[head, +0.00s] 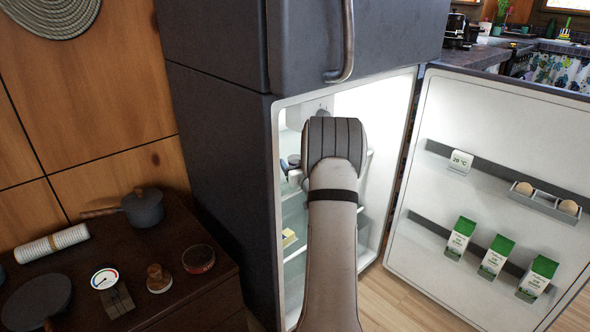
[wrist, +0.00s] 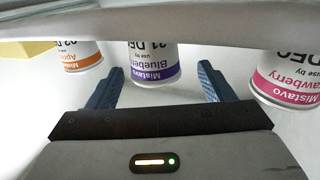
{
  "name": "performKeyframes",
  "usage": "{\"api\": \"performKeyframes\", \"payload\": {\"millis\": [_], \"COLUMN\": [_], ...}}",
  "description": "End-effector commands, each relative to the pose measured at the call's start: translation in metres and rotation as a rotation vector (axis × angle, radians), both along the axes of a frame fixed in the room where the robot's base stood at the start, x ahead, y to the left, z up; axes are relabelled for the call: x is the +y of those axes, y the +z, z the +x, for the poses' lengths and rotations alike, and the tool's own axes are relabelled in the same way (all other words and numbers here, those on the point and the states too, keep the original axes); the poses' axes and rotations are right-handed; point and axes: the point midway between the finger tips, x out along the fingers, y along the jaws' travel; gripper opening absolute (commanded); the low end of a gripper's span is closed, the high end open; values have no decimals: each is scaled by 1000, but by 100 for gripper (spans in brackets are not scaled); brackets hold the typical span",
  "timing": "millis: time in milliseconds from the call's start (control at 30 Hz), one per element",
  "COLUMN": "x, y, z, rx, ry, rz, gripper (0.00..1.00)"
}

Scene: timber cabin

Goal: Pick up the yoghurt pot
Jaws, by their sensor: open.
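Three yoghurt pots show in the wrist view, their lettering upside down. The blueberry pot (wrist: 153,63), white with a purple band, is in the middle. The apricot pot (wrist: 80,55), with an orange band, is at the left. The strawberry pot (wrist: 287,78), with a pink band, is at the right. My gripper (wrist: 161,67) is open and empty, its two blue fingers apart. The blueberry pot stands ahead, in line with the gap between the fingers; whether it is between the tips I cannot tell. The pots' far ends are cut off by a pale edge. In the head view my arm hides them.
The fridge (head: 222,160) stands with its door (head: 430,190) open to the right. The door holds several cartons (head: 495,257), eggs (head: 568,206) and a thermometer (head: 461,161). A yellow block (wrist: 25,50) lies left of the apricot pot. A dark cabinet (head: 185,290) stands left.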

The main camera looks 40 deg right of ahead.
Motion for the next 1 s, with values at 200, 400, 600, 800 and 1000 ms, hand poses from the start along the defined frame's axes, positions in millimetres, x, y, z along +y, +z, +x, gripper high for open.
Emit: {"api": "performKeyframes", "payload": {"millis": [200, 400, 600, 800, 1000], "x": [-12, -14, -15, -15, -15], "y": [-2, 0, 0, 0, -1], "z": [20, 20, 20, 20, 20], "rx": [0, 1, 1, 1, 1], "ry": [-7, -10, -11, -11, -11], "rz": [0, 0, 0, 0, 0], "gripper": [75, 75, 62, 46, 30]}}
